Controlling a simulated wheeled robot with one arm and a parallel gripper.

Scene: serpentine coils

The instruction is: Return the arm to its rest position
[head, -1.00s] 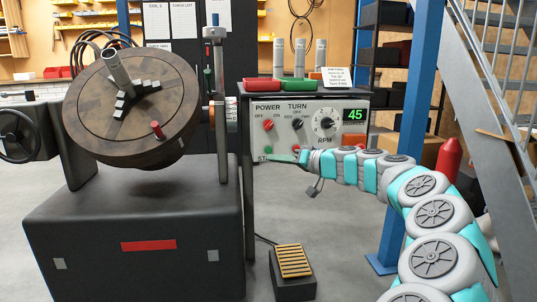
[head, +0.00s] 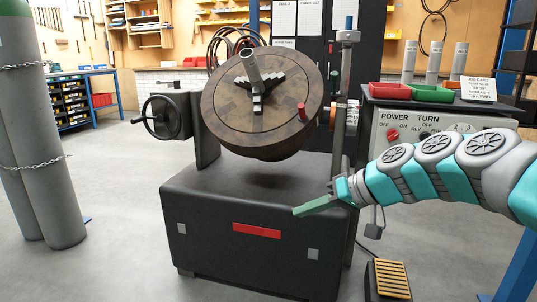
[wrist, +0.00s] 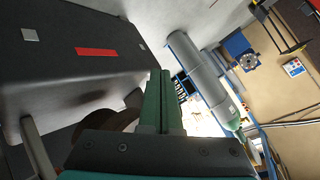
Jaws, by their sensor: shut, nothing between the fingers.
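My arm reaches in from the right edge in the head view, with teal and grey links. My gripper (head: 318,207) is shut and empty, its green fingers pressed together and pointing left. It is in front of the right part of the dark machine base (head: 200,215) and appears apart from it. In the wrist view the green fingers (wrist: 163,90) lie together with nothing between them. The machine base shows there at upper left with its red plate (wrist: 110,51).
A round tilted faceplate (head: 225,115) with a chuck tops the machine. The control panel (head: 392,150) is partly hidden behind my arm. A foot pedal (head: 390,280) stands on the floor. Grey gas cylinders (head: 50,200) stand at left. Floor between cylinders and machine is clear.

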